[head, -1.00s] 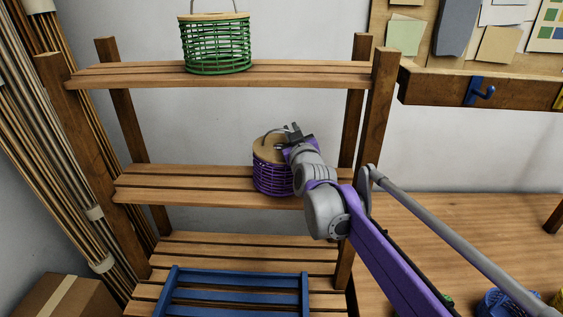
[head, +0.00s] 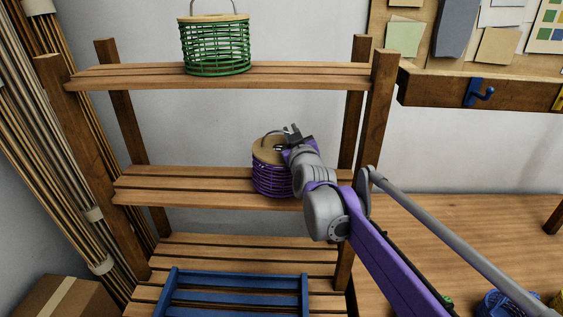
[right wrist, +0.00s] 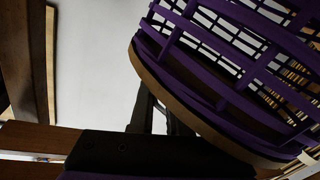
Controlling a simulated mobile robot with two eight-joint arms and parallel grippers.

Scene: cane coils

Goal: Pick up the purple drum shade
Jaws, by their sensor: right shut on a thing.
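The purple drum shade (head: 271,181), woven purple bands with a round wooden top and a thin curved handle, is at the middle shelf (head: 190,184), near its right end. I cannot tell whether its base touches the boards. My right gripper (head: 283,146) is at the handle above the wooden top and is shut on it; the fingertips are small and partly hidden. In the right wrist view the purple shade (right wrist: 235,75) fills the upper right, with its wooden disc edge facing the gripper. My left gripper is not in view.
A green drum shade (head: 217,47) stands on the top shelf (head: 130,77) above. A blue slatted rack (head: 235,290) sits on the lower shelf. The shelf's right post (head: 378,100) is close to my right arm. The middle shelf is clear left of the shade.

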